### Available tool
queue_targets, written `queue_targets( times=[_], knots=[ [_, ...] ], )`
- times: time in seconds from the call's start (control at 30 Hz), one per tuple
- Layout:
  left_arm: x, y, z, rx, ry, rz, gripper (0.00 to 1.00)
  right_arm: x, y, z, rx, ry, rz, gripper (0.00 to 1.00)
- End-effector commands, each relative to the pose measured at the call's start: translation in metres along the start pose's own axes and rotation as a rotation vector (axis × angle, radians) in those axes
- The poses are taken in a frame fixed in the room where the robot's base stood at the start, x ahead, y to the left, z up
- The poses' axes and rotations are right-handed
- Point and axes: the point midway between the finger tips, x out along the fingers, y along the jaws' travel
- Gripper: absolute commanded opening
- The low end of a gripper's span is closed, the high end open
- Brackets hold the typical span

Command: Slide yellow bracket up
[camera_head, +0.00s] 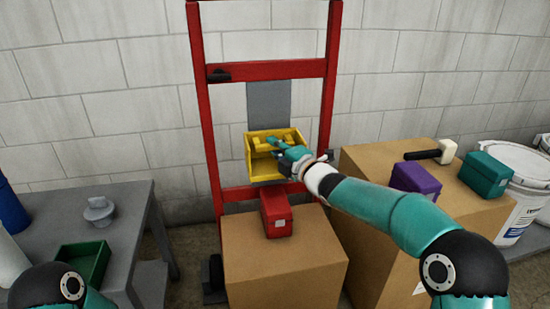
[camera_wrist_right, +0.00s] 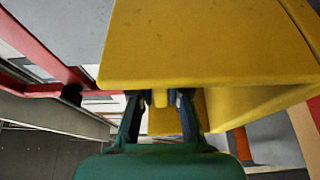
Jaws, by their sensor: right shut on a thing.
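The yellow bracket (camera_head: 258,171), an open box-like piece, sits on the red upright frame (camera_head: 205,110), just below a grey plate (camera_head: 269,103). My right gripper (camera_head: 276,144) reaches it from the right. In the right wrist view the bracket (camera_wrist_right: 210,45) fills the upper part, and my right gripper (camera_wrist_right: 160,98) is shut on a small yellow tab of it, one dark finger on each side. The tab is partly hidden between the fingers. My left gripper is out of view; only part of my left arm shows at bottom left.
A cardboard box (camera_head: 280,265) with a red box (camera_head: 277,212) stands below the bracket. At right, another carton (camera_head: 370,160) holds purple (camera_head: 415,181) and teal boxes (camera_head: 485,175) and a mallet (camera_head: 447,151). A grey table (camera_head: 130,205) is at left. A red crossbar (camera_head: 270,70) spans above.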

Motion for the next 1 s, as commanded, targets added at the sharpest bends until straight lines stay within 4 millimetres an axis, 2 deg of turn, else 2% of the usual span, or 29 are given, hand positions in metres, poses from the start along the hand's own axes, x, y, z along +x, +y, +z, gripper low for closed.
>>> queue_targets(
  times=[0.03, 0.13, 0.53, 0.57, 0.7, 1.0],
  knots=[
    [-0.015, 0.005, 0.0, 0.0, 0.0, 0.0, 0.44, 0.0, 0.025, 0.001, -0.002, -0.001, 0.01, 0.0],
    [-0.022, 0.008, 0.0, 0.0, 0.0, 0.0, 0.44, -0.001, 0.037, 0.001, -0.001, -0.001, 0.01, 0.0],
    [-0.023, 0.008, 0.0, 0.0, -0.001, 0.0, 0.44, -0.001, 0.043, 0.001, -0.001, -0.002, 0.013, 0.0],
    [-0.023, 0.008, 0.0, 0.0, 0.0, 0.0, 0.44, -0.001, 0.043, 0.001, -0.001, -0.002, 0.013, 0.18],
    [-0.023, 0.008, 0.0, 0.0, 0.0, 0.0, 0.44, -0.001, 0.042, 0.001, -0.001, -0.001, 0.012, 0.42],
    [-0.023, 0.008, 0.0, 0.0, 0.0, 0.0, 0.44, -0.001, 0.038, 0.001, -0.001, -0.001, 0.005, 0.42]
  ],
)
